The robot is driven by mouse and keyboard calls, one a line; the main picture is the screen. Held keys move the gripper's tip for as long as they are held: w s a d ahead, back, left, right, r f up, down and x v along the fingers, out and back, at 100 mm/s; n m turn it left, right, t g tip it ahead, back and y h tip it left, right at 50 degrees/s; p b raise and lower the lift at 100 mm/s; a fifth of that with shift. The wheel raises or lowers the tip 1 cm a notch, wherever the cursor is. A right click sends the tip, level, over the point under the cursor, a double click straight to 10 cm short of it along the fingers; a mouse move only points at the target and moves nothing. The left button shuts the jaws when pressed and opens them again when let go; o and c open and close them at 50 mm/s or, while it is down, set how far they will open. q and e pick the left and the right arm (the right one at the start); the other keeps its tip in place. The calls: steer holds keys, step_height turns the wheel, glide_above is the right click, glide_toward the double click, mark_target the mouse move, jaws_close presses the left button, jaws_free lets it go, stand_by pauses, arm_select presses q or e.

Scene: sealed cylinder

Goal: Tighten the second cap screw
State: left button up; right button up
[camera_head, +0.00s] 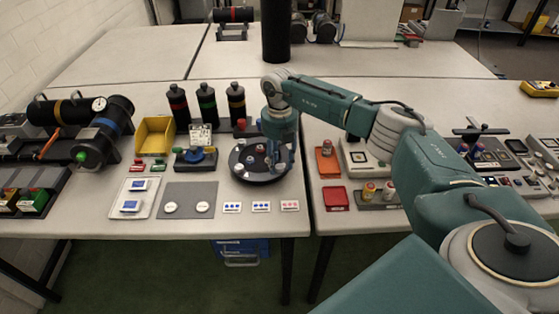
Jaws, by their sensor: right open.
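A dark round fixture (241,169) sits on the table near the middle, with a few small screw-like pieces on its top. One of these, a small screw head (259,148), shows in pale red; I cannot tell which piece is the second cap screw. My right gripper (279,165) points down over the right part of the fixture, with its fingers open. The fingers and wrist hide part of the fixture, and I cannot tell if they touch a screw. My left gripper is not in view.
Several dark cylinders (207,103) stand behind the fixture. A yellow bin (155,136), a blue-topped device (195,157) and a grey mat (188,200) lie to its left. Small marked cards (261,206) lie in front. An orange tray (328,162) and a red tray (336,198) are to the right.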

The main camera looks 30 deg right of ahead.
mark_target(280, 166)
step_height(280, 166, up, 12)
stand_by(0.4)
stand_by(0.3)
